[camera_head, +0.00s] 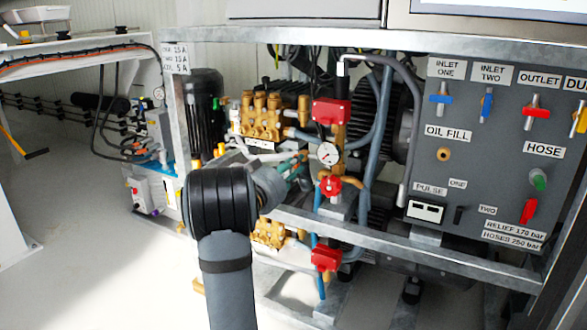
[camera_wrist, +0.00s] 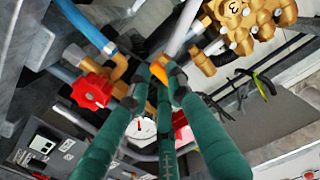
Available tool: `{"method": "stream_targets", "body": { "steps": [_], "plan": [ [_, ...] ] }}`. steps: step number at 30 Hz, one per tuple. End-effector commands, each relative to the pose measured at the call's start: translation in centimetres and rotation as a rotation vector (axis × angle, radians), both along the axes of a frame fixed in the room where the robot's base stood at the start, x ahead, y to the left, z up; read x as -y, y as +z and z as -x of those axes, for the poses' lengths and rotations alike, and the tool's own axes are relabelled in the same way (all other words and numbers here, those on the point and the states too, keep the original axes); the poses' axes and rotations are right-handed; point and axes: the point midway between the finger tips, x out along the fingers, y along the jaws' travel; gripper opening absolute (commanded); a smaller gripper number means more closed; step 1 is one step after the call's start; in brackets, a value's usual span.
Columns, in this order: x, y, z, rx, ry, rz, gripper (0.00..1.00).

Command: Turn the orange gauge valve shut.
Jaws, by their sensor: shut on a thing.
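The orange gauge valve (camera_wrist: 159,73) shows as a small orange handle between my fingertips in the wrist view. My gripper (camera_wrist: 166,80), with its green fingers, is shut on it. In the head view my gripper (camera_head: 297,170) reaches in from the left, just left of the white pressure gauge (camera_head: 328,154). I cannot make out the orange handle there; my fingers and arm seem to cover it. The gauge dial (camera_wrist: 141,128) also shows in the wrist view, partly behind my fingers. How far the handle is turned cannot be told.
A red round knob (camera_head: 330,186) sits just below the gauge, close to my gripper. Brass pump heads (camera_head: 262,115) are behind and left. A metal frame rail (camera_head: 400,246) crosses in front. The valve panel (camera_head: 470,150) stands to the right. Hoses run around the gauge.

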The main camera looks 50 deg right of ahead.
Motion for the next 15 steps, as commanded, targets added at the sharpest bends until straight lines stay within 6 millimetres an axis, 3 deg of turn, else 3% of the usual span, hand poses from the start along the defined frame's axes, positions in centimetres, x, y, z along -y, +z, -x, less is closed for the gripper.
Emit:
{"method": "stream_targets", "body": {
  "steps": [10, 15],
  "plan": [
    [0.00, -0.01, -0.01, 0.002, 0.000, -0.001, 0.39],
    [0.00, -0.01, -0.01, 0.001, 0.000, -0.001, 0.39]
  ]
}}
